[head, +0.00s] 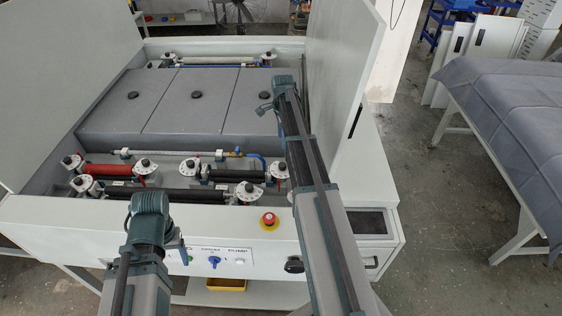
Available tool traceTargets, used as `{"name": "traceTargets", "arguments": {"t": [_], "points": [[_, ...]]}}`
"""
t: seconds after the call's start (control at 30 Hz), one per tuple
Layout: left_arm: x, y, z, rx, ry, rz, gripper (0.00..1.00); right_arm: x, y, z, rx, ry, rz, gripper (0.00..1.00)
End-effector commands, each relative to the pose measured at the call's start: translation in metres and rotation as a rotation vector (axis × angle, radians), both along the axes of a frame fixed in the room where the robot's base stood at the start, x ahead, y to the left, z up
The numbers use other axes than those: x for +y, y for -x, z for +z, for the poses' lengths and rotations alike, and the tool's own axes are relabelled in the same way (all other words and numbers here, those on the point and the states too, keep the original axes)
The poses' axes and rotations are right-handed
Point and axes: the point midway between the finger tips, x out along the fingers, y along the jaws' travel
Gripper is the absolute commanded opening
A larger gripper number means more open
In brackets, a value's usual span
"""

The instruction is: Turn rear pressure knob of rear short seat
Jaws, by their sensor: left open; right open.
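Several pressure knobs, white dials with black centres, sit at the ends of rollers in the open processor. A short black roller (236,176) lies between one knob (193,165) and another knob (278,169). A red roller (106,170) lies to the left, with a knob (142,165) at its right end. I cannot tell which seat is the rear short one. My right gripper (264,108) is open and empty above the grey covers, beyond the rollers. My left gripper (179,246) is open near the front panel, mostly hidden by its wrist. Neither touches a knob.
The raised white lid panel (342,70) stands close to my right arm. Another white panel (60,80) stands at the left. A red emergency button (268,220) is on the front edge. A cloth-covered table (510,110) is at the right.

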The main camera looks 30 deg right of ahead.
Motion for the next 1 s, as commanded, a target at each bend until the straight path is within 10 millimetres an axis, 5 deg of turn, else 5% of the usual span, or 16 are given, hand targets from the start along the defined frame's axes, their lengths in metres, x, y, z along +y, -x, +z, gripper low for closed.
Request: {"name": "traceTargets", "arguments": {"t": [0.37,1.0], "points": [[0.0,0.0,-0.03,-0.001,0.0,0.002,0.71,0.0,0.0,-0.03,0.0,0.0,0.002,0.71],[0.0,-0.001,-0.121,-0.002,-0.002,-0.008,0.71,0.0,0.0,-0.121,0.0,0.0,0.002,0.71]]}}
